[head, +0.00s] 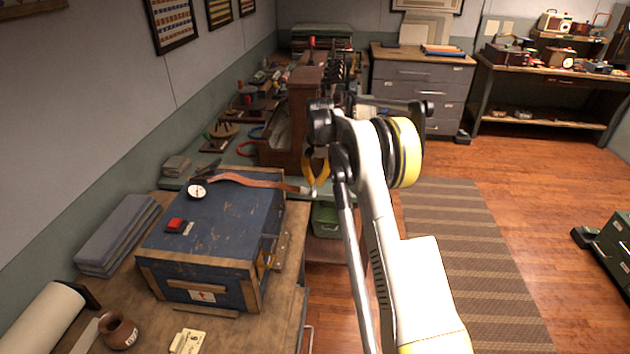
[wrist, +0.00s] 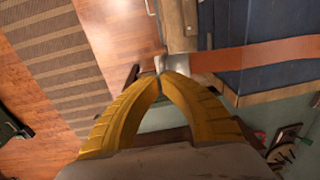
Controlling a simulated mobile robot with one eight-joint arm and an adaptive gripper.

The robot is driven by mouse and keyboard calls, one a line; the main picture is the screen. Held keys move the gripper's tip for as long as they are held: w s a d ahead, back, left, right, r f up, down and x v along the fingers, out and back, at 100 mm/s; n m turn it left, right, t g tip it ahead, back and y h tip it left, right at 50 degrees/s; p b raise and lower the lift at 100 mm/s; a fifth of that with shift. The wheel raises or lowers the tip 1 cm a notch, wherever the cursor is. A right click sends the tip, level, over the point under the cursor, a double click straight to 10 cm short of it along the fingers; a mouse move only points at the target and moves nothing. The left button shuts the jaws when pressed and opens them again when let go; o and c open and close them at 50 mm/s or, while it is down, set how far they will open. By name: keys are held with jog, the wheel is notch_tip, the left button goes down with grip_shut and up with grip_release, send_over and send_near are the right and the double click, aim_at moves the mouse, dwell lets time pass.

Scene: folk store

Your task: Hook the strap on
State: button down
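A brown leather strap (head: 250,181) runs across the back of the lid of a blue wooden chest (head: 215,222) and out past its right edge. Its pale metal end (wrist: 182,63) is at the tips of my yellow gripper (wrist: 160,74), in the wrist view. The fingertips are closed together on this end, beyond the chest's edge. In the head view my gripper (head: 316,188) points down at the strap's end. A pale fitting (head: 280,251) sits on the chest's right side; a wooden piece with metal parts (wrist: 178,22) shows in the wrist view. I see no clear hook.
A round white dial (head: 197,191) and a small red object (head: 175,225) lie on the lid. A green bench behind is crowded with tools.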

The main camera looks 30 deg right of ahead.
jog(key=shift+d+f+y+b, duration=0.15)
jog(key=shift+f+y+b, duration=0.2)
jog(key=shift+f, duration=0.3)
jog(key=w+a+f+t+y+b, duration=0.2)
jog(key=a+f+t+y+b, duration=0.1)
jog(key=f+b, duration=0.3)
jog(key=w+a+f+t+y+b, duration=0.1)
jog(key=a+f+t+y+b, duration=0.1)
jog(key=f+y+b, duration=0.4)
jog(key=shift+w+a+f+t+b, duration=0.35)
jog(key=shift+w+a+t+b, duration=0.1)
jog(key=shift+t, duration=0.45)
